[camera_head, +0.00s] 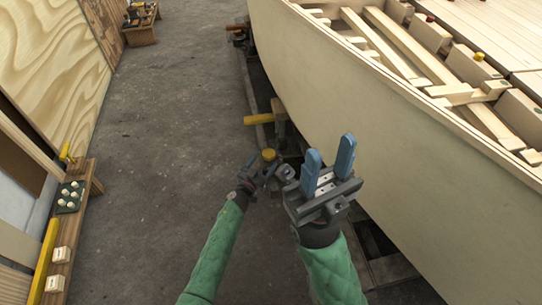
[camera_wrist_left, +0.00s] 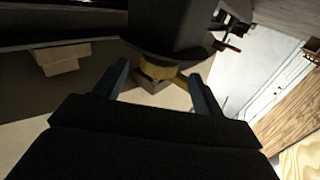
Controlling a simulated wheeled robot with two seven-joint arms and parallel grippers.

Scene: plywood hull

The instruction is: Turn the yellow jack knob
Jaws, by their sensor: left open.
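The yellow jack knob (camera_head: 269,154) is a small round yellow piece low beside the hull, just beyond my left gripper (camera_head: 264,168). The left wrist view shows its yellow rim (camera_wrist_left: 158,70) between the two spread fingertips of my left gripper (camera_wrist_left: 158,82), with a dark body behind it. The left fingers are open on either side of the knob; I cannot tell whether they touch it. My right gripper (camera_head: 330,147) is open and empty, its blue fingers pointing up in front of the hull side.
The pale plywood hull (camera_head: 360,105) fills the right. A yellow bar (camera_head: 259,119) juts out by a wooden post (camera_head: 279,115) beyond the knob. The grey floor (camera_head: 170,120) between is clear.

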